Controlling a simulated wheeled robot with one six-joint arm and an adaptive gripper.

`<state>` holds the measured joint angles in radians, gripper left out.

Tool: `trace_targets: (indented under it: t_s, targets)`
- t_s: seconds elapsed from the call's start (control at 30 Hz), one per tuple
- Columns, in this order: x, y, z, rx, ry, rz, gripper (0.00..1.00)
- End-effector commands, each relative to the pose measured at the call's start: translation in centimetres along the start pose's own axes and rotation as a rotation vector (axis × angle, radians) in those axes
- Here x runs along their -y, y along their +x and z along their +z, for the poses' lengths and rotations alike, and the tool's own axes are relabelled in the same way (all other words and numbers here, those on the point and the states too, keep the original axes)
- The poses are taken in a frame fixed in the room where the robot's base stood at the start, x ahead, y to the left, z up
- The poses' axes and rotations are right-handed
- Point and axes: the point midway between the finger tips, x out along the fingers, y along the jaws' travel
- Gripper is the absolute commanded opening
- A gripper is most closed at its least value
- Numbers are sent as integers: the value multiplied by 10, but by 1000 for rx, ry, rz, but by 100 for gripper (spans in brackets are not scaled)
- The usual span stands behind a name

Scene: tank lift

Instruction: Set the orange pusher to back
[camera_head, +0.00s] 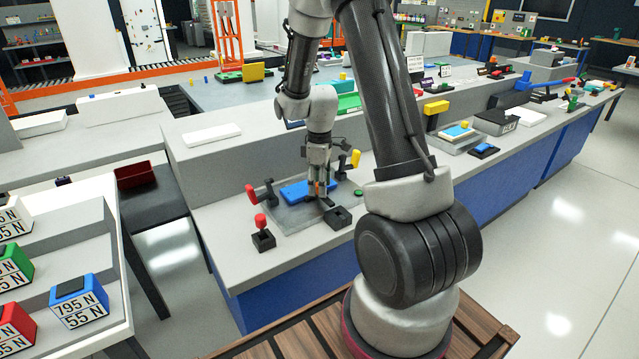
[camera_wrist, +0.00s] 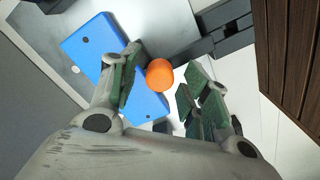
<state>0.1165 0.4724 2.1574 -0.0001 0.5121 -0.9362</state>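The orange pusher (camera_wrist: 159,75) shows in the wrist view as a round orange knob at the end of a dark bar (camera_wrist: 192,50), which runs to a black block (camera_wrist: 232,38). My gripper (camera_wrist: 160,82) has one green-padded finger on each side of the knob, with narrow gaps visible, so it looks open around it. Contact is hard to tell. In the head view my gripper (camera_head: 319,190) points down at the panel, and only a bit of orange shows between the fingers. The black block (camera_head: 338,217) sits on the panel's front right edge. A blue block (camera_head: 296,192) lies beside the fingers.
A red-knobbed lever (camera_head: 262,232) and a red-handled lever (camera_head: 262,194) stand left of my gripper. A yellow-handled lever (camera_head: 354,160) stands behind right. A green button (camera_head: 358,192) is to the right. The grey counter (camera_head: 235,270) is clear at front left.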

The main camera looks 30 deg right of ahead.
Motion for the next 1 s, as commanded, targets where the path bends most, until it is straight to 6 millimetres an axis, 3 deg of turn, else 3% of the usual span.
trace_targets:
  t_s: [0.03, 0.23, 0.43, 0.7, 1.0]
  targets:
    - [0, 0, 0, 0, 0, 0, 35]
    - [0, 0, 0, 0, 0, 0, 0]
    - [3, -1, 3, 0, 1, 0, 0]
    - [30, -1, 30, 0, 0, 0, 0]
    - [33, 0, 33, 3, 1, -4, 0]
